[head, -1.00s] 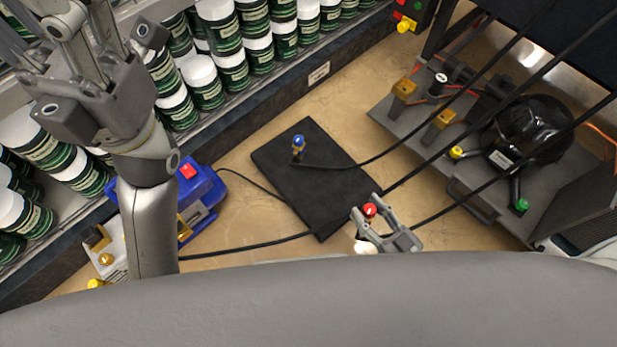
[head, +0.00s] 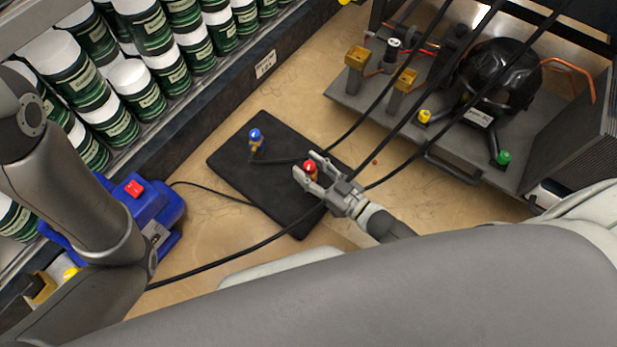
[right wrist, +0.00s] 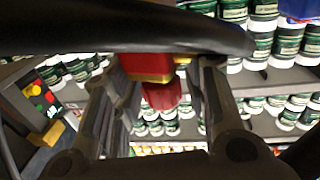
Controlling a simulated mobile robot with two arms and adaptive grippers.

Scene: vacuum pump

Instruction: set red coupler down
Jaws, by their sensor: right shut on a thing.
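The red coupler (head: 309,168) has a red top and a brass part below it. My right gripper (head: 308,172) is shut on it, over the right part of the black mat (head: 285,215). In the right wrist view the red coupler (right wrist: 160,85) sits between the two fingers (right wrist: 160,95), with a black hose crossing in front. I cannot tell whether the coupler touches the mat. A blue coupler (head: 256,138) stands on the mat's far left part, with its hose running right.
A blue vacuum pump (head: 150,205) with a red switch stands at the left. A grey unit with a black compressor (head: 500,78) and brass valves stands at the upper right. Black hoses cross above the bench. Shelves of jars (head: 138,88) line the left.

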